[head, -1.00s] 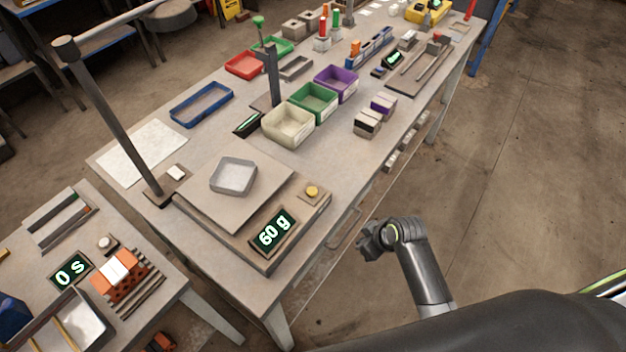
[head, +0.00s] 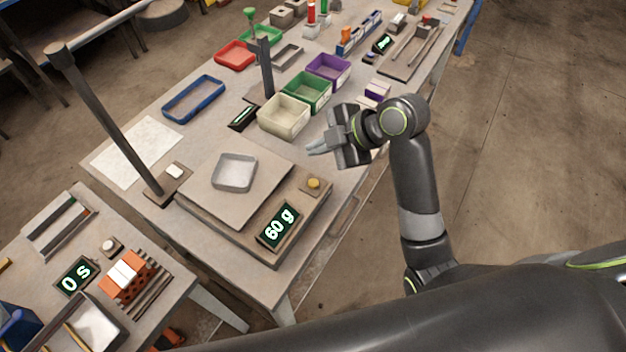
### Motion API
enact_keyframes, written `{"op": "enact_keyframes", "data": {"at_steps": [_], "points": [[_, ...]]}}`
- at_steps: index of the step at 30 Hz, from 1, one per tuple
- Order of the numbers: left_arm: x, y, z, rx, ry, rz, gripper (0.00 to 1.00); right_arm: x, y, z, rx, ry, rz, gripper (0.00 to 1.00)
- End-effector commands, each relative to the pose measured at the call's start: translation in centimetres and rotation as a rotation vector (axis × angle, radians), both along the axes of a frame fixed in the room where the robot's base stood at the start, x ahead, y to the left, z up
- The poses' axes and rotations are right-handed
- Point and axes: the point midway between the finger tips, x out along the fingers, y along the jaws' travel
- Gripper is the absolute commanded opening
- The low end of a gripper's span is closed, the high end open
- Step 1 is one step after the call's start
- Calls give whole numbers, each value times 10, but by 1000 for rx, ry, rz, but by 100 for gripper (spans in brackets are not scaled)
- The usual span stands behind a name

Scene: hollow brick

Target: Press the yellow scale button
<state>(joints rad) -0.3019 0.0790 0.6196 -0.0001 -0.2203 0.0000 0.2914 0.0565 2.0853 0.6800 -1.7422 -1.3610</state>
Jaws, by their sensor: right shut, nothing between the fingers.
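The scale (head: 195,200) stands on the near end of the long table. Its display (head: 279,227) reads 60 g. The yellow button (head: 313,183) is a small round knob on a square plate at the scale's right corner. A square metal dish (head: 235,172) sits on the scale's plate. My right gripper (head: 312,149) is shut and empty, pointing left. In the picture it shows above the yellow button, apart from it; its height over the table is hard to tell. My left gripper is not in view.
A cream bin (head: 284,117), a green bin (head: 307,92) and a purple bin (head: 328,70) stand in a row just behind my right gripper. A dark post (head: 110,125) rises left of the scale. A second table with a 0 s display (head: 76,277) is at lower left.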

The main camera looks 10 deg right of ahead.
Motion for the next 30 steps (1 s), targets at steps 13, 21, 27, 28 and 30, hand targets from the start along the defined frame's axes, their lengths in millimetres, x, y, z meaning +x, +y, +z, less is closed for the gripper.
{"op": "enact_keyframes", "data": {"at_steps": [13,21,27,28,30], "points": [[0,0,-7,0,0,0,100,0,0,-8,0,3,-5,0],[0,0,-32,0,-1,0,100,0,0,-35,0,4,-5,0],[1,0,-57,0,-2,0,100,0,-1,-61,0,4,-5,0],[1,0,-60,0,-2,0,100,0,-1,-65,1,4,-5,0],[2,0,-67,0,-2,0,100,0,-1,-74,1,5,-5,0]]}}
